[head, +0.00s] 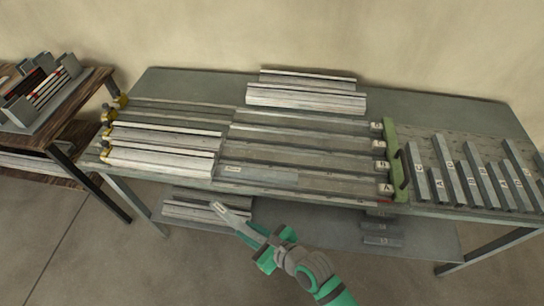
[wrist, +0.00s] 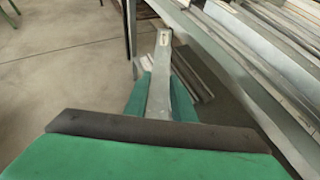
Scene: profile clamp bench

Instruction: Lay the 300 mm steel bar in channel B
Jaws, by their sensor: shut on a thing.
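My gripper (head: 272,250) is shut on a grey steel bar (head: 233,218), in front of the bench and apart from the channels. The bar points away from me, up and left in the head view, with a pale label near its far end. It also shows in the wrist view (wrist: 161,75), between the green fingers (wrist: 160,102). Channel B (head: 300,152) is the second lettered channel from the front, marked by a B block (head: 381,166). Its left part holds a pale bar (head: 165,141); its right part looks empty.
Channel A (head: 330,184) lies nearest the front, with pale and grey pieces in its left and middle. A green crossbar with a black handle (head: 392,150) stands at the channels' right end. Lettered bars (head: 470,180) lie farther right. A lower shelf (head: 300,238) holds more profiles.

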